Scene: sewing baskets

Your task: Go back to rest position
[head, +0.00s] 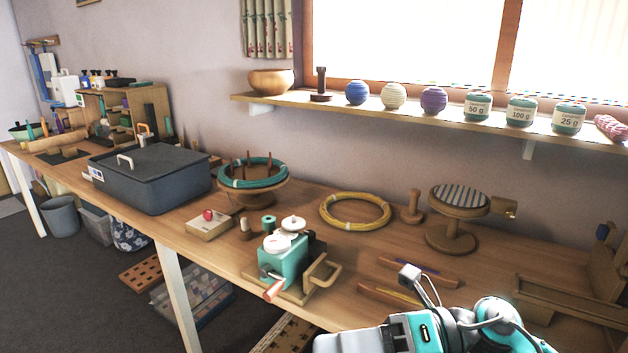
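One of my arms, which looks like the right one, shows in white and teal at the bottom right of the head view. Its wrist end (412,332) is cut off by the lower edge and hangs in front of the long wooden table (345,285). Its fingertips do not show clearly, so I cannot tell whether this gripper is open or shut. I see nothing held in it. My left arm and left gripper are out of view.
Near my arm are a teal hand-cranked winder (283,262), thin wooden strips (420,270) and a round striped stand (458,205). A yellow coil (354,224) and a dark lidded box (150,183) lie farther left. A shelf (440,121) holds yarn balls.

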